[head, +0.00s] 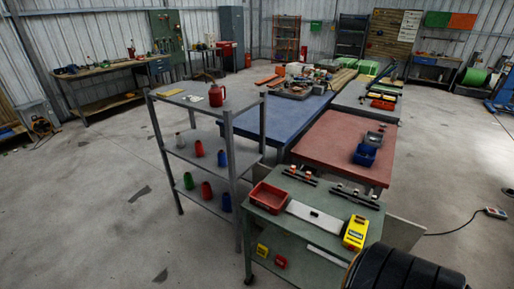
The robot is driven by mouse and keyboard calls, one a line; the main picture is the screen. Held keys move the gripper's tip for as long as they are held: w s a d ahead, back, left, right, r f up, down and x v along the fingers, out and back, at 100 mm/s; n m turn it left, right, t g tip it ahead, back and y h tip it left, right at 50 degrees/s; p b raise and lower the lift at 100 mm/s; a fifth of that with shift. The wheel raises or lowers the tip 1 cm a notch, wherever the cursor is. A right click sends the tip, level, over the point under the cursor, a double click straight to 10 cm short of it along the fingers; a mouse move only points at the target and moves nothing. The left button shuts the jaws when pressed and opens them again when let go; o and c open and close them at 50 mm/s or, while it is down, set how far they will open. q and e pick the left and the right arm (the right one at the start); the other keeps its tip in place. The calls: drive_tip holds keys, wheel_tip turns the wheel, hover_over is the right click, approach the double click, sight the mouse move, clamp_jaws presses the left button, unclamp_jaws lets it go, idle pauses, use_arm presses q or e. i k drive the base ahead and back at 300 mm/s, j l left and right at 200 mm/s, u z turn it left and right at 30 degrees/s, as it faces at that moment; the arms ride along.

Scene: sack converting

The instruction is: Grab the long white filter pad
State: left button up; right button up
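A long white flat strip (318,216), which looks like the filter pad, lies flat on the green cart top (283,225). It runs slantwise between a red open bin (269,197) on its left and a yellow device (356,232) on its right. Neither of my grippers shows in the head view. Nothing is seen touching the white strip.
Dark bars with small fittings (300,176) lie along the cart's back edge. A grey shelf rack (232,150) stands close on the left. A red-topped table (325,142) is behind. Open concrete floor (100,200) lies at left. A large black rounded form at lower right is unclear.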

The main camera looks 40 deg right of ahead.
sight(314, 215)
drive_tip(key=i+z, duration=0.2)
drive_tip(key=i, duration=0.2)
drive_tip(key=i+j+z, duration=0.2)
drive_tip(key=i, duration=0.2)
drive_tip(key=i+j+z, duration=0.15)
drive_tip(key=i, duration=0.2)
